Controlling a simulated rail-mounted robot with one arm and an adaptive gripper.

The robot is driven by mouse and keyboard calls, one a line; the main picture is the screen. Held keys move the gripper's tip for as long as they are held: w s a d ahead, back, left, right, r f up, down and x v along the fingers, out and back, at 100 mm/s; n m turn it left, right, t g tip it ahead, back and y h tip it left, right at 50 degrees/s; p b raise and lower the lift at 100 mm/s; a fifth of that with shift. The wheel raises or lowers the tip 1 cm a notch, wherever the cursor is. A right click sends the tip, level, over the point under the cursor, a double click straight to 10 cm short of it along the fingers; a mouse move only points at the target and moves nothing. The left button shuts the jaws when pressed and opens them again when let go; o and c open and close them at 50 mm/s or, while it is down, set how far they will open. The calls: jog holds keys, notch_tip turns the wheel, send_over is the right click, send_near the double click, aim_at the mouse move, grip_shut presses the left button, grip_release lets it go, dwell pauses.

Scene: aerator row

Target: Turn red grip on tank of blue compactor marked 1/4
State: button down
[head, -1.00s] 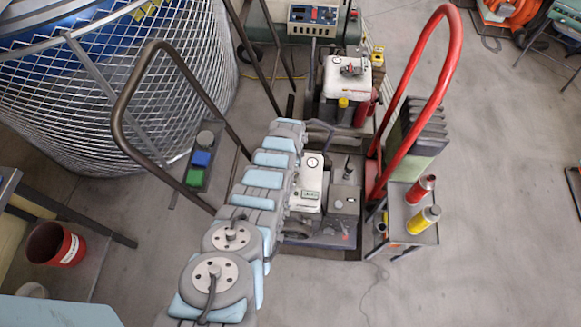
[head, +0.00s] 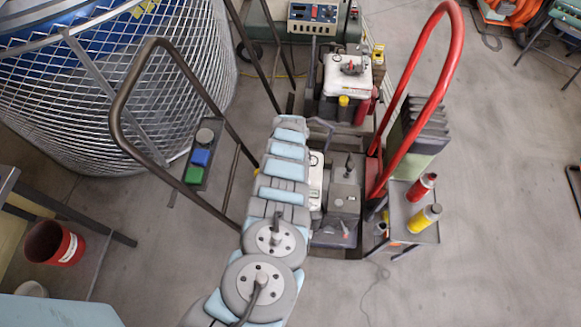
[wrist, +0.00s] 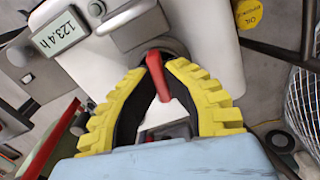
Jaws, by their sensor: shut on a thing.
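In the wrist view the yellow, ribbed fingers of my gripper (wrist: 157,84) are closed around a red grip (wrist: 154,68). The grip is a narrow lever at a round dark fitting on the side of a white tank (wrist: 210,50). A grey display reading 123.4 h (wrist: 57,30) sits beside it. In the head view my arm reaches over the compactor (head: 345,190), which shows a grey body. Part of its white tank (head: 316,172) shows beside my arm. The gripper and the red grip are hidden there. I cannot read a 1/4 marking.
A second white machine (head: 347,80) stands behind. A red hoop handle (head: 440,100) rises on the right, by a cart with a red can (head: 421,187) and a yellow can (head: 424,218). A brown tubular frame (head: 128,100) stands left.

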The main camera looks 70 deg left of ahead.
jog(key=shift+n, duration=1)
jog(key=c, duration=1.1)
grip_release()
